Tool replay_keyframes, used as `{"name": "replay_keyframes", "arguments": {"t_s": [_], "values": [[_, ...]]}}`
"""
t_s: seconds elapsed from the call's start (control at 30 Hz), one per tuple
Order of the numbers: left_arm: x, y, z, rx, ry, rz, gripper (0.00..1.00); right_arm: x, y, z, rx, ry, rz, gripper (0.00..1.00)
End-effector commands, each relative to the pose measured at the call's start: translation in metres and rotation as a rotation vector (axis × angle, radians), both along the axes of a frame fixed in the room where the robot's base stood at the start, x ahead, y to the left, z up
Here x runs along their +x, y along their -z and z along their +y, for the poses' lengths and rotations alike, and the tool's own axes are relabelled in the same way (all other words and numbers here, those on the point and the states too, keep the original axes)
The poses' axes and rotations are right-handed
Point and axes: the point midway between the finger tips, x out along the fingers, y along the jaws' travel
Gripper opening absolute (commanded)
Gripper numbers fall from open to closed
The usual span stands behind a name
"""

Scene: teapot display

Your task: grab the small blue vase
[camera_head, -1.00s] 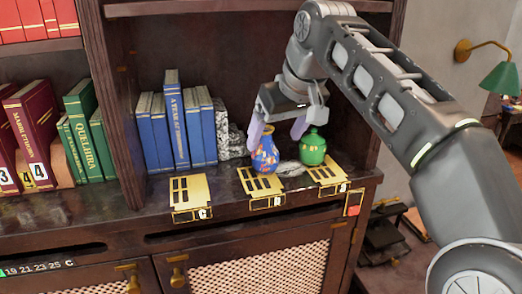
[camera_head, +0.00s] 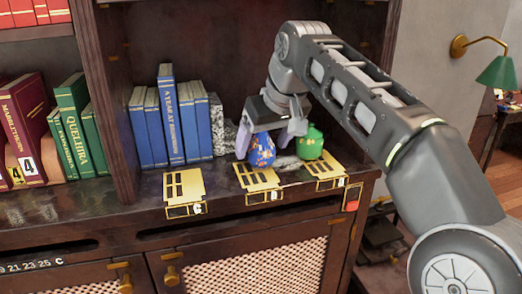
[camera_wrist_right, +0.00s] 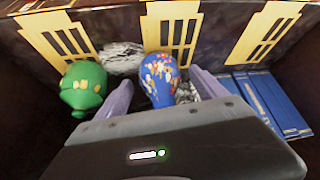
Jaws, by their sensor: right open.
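The small blue vase (camera_head: 262,152) with a coloured floral pattern stands on the cabinet shelf by the middle gold plate. It also shows in the right wrist view (camera_wrist_right: 158,78), where it lies between the two fingers. My right gripper (camera_head: 266,147) is open, coming down from above with a finger on either side of the vase. In the head view the gripper hides the vase's top. In the right wrist view my right gripper (camera_wrist_right: 158,95) shows its fingers apart, with a gap to the vase on the left side. My left gripper is not in view.
A green lidded pot (camera_head: 310,144) stands close to the right of the vase. Blue books (camera_head: 172,122) stand to the left, with a grey stone-like bookend (camera_head: 222,137) beside them. Gold slotted plates (camera_head: 184,185) lie along the shelf's front edge. The cabinet's right side wall is near my arm.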

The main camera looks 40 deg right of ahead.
Motion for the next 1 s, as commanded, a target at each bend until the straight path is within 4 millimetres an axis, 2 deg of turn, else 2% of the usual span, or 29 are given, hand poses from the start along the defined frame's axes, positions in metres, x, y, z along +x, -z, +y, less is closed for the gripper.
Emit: {"name": "replay_keyframes", "arguments": {"t_s": [0.1, 0.2, 0.77, 1.0], "values": [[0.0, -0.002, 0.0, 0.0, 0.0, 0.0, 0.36, 0.008, 0.014, -0.001, 0.001, 0.001, 0.002, 0.81], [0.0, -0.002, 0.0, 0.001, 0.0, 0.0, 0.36, 0.011, 0.019, -0.001, 0.001, 0.0, 0.0, 0.81], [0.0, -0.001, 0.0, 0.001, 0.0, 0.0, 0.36, 0.011, 0.019, -0.001, 0.0, 0.0, -0.001, 0.81], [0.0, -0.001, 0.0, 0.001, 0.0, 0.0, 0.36, 0.011, 0.019, -0.001, 0.0, 0.0, -0.001, 0.64]]}}
